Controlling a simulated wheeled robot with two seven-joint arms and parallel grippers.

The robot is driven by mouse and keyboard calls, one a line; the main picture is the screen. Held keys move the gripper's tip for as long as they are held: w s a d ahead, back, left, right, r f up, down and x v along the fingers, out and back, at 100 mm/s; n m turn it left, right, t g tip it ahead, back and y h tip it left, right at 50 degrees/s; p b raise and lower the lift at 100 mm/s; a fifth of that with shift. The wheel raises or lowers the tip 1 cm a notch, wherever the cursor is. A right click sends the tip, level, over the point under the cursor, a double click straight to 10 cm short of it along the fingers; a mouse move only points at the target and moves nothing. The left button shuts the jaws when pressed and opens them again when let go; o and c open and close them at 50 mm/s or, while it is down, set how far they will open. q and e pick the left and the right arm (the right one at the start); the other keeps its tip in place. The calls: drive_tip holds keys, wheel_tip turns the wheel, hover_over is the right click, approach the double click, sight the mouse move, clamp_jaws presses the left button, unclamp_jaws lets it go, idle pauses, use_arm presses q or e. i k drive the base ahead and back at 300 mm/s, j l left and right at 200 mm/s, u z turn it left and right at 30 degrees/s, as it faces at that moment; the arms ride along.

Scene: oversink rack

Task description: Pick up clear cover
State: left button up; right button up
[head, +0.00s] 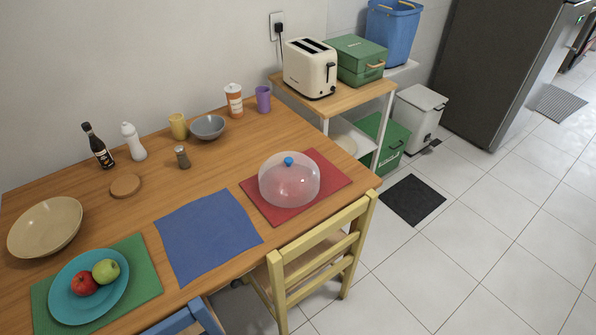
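The clear cover (290,181) is a see-through dome with a blue knob (288,161) on top. It sits upright on the red placemat (334,171) at the right end of the wooden table. The red of the mat shows through it, and I cannot tell whether anything lies beneath. Neither of my grippers shows in the head view.
A yellow chair (320,255) stands at the table's near edge, in front of the cover. A blue placemat (208,235) lies left of it. A bowl (208,127), cups and bottles stand along the back. Open tiled floor (470,235) lies to the right.

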sight(288, 179)
drive_tip(key=j+u, duration=0.1)
drive_tip(key=u, duration=1.55)
drive_tip(key=l+u, duration=0.2)
drive_tip(key=u, duration=0.15)
drive_tip(key=l+u, duration=0.15)
drive_tip(key=u, duration=0.2)
drive_tip(key=k+l+u, duration=0.15)
drive_tip(key=u, duration=0.15)
drive_tip(key=k+l+u, duration=0.4)
drive_tip(key=k+l, duration=0.25)
drive_tip(key=k+l+u, duration=0.4)
drive_tip(key=k+l, duration=0.15)
drive_tip(key=k, duration=0.15)
